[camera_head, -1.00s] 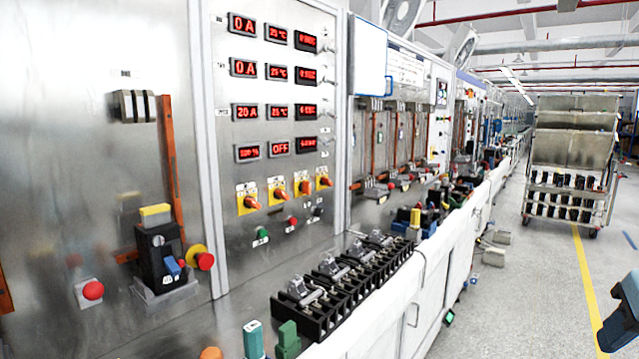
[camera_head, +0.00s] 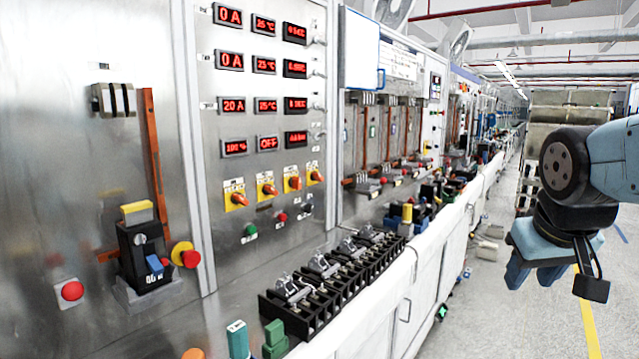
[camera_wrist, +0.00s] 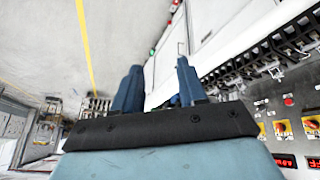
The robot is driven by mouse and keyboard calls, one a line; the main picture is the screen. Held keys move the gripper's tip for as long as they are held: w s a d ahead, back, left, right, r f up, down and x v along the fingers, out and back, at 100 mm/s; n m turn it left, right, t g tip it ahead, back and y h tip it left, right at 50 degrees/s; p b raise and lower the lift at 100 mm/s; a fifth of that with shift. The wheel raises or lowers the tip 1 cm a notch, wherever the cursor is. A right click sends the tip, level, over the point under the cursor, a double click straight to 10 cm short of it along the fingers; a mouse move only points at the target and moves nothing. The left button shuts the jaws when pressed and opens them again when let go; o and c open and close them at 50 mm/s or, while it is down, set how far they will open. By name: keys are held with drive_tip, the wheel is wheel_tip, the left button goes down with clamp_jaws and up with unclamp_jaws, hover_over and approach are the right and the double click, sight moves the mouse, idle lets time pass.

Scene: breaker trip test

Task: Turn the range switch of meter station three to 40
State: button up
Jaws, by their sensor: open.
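Four orange rotary switches on yellow plates sit in a row low on the steel meter panel in the head view. From the left they are the first (camera_head: 237,199), second (camera_head: 267,190), third (camera_head: 292,183) and fourth (camera_head: 315,175). Their scale markings are too small to read, and I cannot tell which belongs to station three. Some yellow-plated switches show at the right edge of the wrist view (camera_wrist: 283,130). My gripper (camera_head: 534,274) hangs over the aisle at the right, well away from the panel. Its two blue fingers (camera_wrist: 157,85) are apart and empty.
Red displays (camera_head: 233,106) fill the panel above the switches. A green button (camera_head: 250,230) and a red one are below them. Black terminal blocks (camera_head: 330,273) line the bench in front. A breaker (camera_head: 147,250) stands left. The aisle floor is open; a rack (camera_head: 570,98) stands behind my arm.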

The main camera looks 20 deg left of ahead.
drive_tip(key=w+a+n, duration=0.3)
drive_tip(key=w+a, duration=0.4)
drive_tip(key=w, duration=0.2)
drive_tip(key=n+y, duration=0.8)
drive_tip(key=y, duration=0.5)
approach(300, 182)
drive_tip(key=shift+g, duration=0.4)
drive_tip(key=x, duration=0.9)
drive_tip(key=shift+w+a, duration=0.2)
drive_tip(key=shift+r, duration=0.1)
drive_tip(key=shift+c, duration=0.3)
